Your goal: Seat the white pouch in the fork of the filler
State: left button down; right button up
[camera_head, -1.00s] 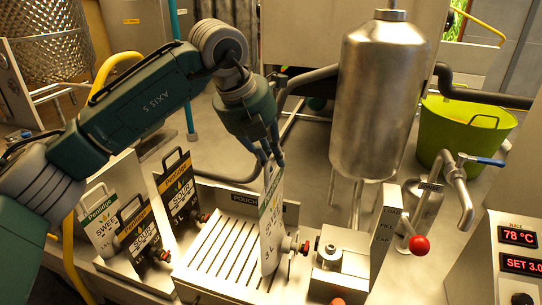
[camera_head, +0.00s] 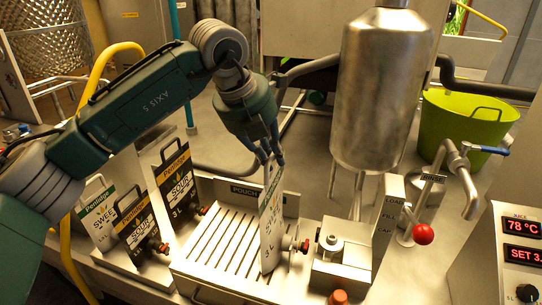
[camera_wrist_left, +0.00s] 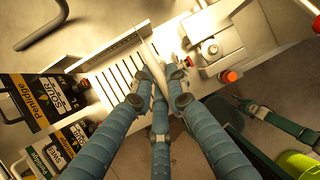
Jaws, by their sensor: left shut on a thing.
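The white pouch (camera_head: 270,228) stands upright over the right part of the slotted pouch tray (camera_head: 211,243), its red-capped spout pointing right at the filler. My left gripper (camera_head: 268,158) is shut on the top of the white pouch; the left wrist view also shows the fingers (camera_wrist_left: 161,80) around the pouch's edge (camera_wrist_left: 152,60). The filler (camera_head: 340,252) is the metal block right of the tray, below the steel tank. The spout tip is close to the filler; I cannot tell whether it sits in the fork. My right gripper is not in view.
Two black pouches (camera_head: 178,184) (camera_head: 139,232) and another white pouch (camera_head: 98,212) stand in a rack at left. The steel tank (camera_head: 380,95) rises behind the filler. A red-knobbed lever (camera_head: 423,234), a tap (camera_head: 468,190) and a green tub (camera_head: 462,125) are at right.

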pick_arm(q)
jog(key=shift+f+b, duration=0.5)
jog(key=shift+f, duration=0.1)
jog(key=c, duration=1.6)
grip_release()
jog(key=shift+c, duration=0.2)
jog(key=shift+r, duration=0.1)
